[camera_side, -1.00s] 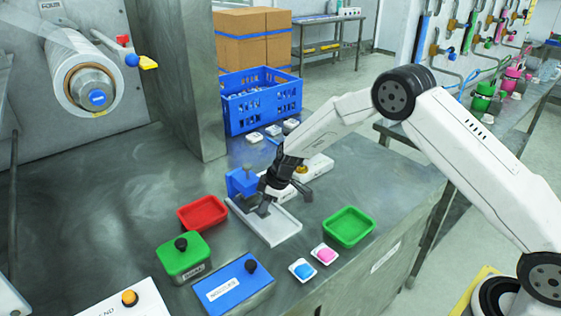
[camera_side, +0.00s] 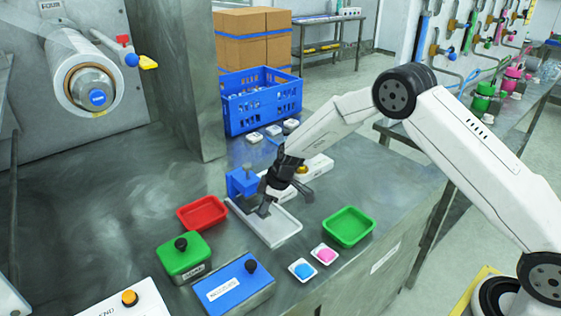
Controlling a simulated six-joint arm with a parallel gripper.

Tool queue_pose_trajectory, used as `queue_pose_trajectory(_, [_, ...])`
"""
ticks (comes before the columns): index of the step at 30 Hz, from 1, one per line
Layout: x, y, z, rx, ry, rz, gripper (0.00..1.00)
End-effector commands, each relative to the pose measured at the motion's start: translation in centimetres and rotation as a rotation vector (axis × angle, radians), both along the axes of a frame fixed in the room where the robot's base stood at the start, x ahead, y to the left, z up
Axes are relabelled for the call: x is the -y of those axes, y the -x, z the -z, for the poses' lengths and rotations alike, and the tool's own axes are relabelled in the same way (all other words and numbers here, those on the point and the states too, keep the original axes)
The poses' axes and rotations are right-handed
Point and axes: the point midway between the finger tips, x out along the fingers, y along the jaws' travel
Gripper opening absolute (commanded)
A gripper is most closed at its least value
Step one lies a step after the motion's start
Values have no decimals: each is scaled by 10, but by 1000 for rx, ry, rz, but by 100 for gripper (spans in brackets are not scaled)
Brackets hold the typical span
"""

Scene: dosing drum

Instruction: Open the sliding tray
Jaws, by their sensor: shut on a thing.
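The pale flat sliding tray (camera_side: 281,231) lies on the metal bench in front of a small blue clamp-like block (camera_side: 240,183). My gripper (camera_side: 263,206) points down over the rear part of the tray, just right of the blue block. Its dark fingers are shut on the tray, though the exact spot of contact is small and partly hidden by the fingers.
A red bin (camera_side: 203,213) stands left of the tray and a green bin (camera_side: 348,227) right of it. Green (camera_side: 184,256) and blue (camera_side: 234,285) knobbed boxes and two small dishes (camera_side: 303,269) sit in front. A blue crate (camera_side: 262,100) stands behind.

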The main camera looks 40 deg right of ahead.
Motion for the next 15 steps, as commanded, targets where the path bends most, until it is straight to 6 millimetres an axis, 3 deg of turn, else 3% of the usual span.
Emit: queue_pose_trajectory(15, [-1, 48, -2, 3, -3, 0, 0])
